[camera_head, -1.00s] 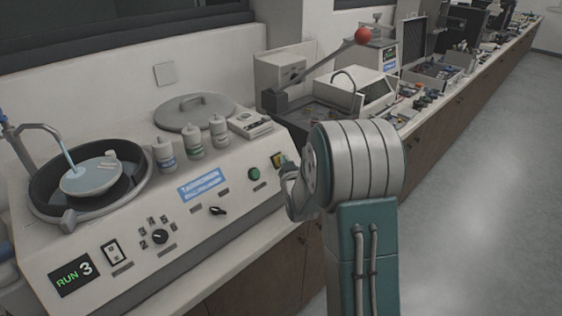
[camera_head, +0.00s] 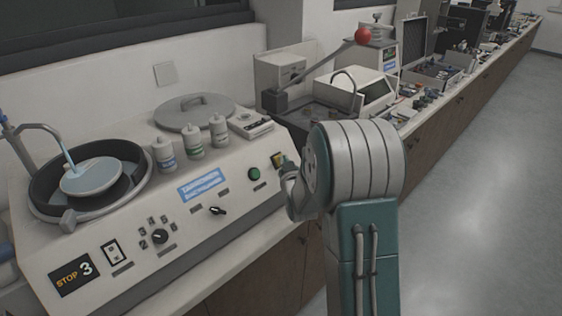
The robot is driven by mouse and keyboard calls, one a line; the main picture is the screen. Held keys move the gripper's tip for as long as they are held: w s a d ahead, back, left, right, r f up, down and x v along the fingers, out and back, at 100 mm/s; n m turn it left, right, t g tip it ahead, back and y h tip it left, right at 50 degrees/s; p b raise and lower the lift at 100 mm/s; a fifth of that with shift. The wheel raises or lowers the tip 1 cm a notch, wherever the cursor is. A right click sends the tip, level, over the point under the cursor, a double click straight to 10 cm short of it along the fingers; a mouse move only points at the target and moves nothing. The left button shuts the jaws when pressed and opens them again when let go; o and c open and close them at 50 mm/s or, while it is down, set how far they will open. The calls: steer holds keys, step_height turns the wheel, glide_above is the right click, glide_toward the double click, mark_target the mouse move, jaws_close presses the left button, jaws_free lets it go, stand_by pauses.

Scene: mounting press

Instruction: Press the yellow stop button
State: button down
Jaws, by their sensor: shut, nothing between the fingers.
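The grey-white machine's sloped front panel (camera_head: 215,235) is on the left. The yellow stop button's square (camera_head: 277,157) shows at the panel's right end, mostly hidden behind my gripper. My gripper (camera_head: 286,165) is shut and empty, with its tip at the yellow square. It looks to be touching the button, but the contact itself is hidden. The display (camera_head: 73,273) at the panel's lower left reads "STOP 3" in yellow and white.
A green round button (camera_head: 254,174) sits just left of the yellow square. Several bottles (camera_head: 193,141) stand on the machine's top beside the round basin (camera_head: 50,190). A lever with a red ball (camera_head: 362,36) rises behind my arm. The floor at right is clear.

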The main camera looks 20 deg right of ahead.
steer(key=s+d+r, duration=0.1)
steer(key=s+r, duration=0.2)
steer(key=s, duration=0.1)
steer(key=shift+s+d+r, duration=0.3)
steer(key=shift+d, duration=0.05)
stand_by(0.3)
stand_by(0.6)
steer(key=s+a+r+g+y, duration=0.2)
steer(key=s+a+r+g, duration=0.4)
steer(key=s+a, duration=0.45)
steer(key=s+a+g, duration=0.2)
steer(key=s+a, duration=0.1)
steer(key=s, duration=0.7)
steer(key=s+a+f+n+g+y, duration=0.1)
steer(key=s+a+g, duration=0.2)
steer(key=s, duration=0.8)
steer(key=shift+a+g+y, duration=0.3)
steer(key=shift+a, duration=0.35)
steer(key=shift+f, duration=0.1)
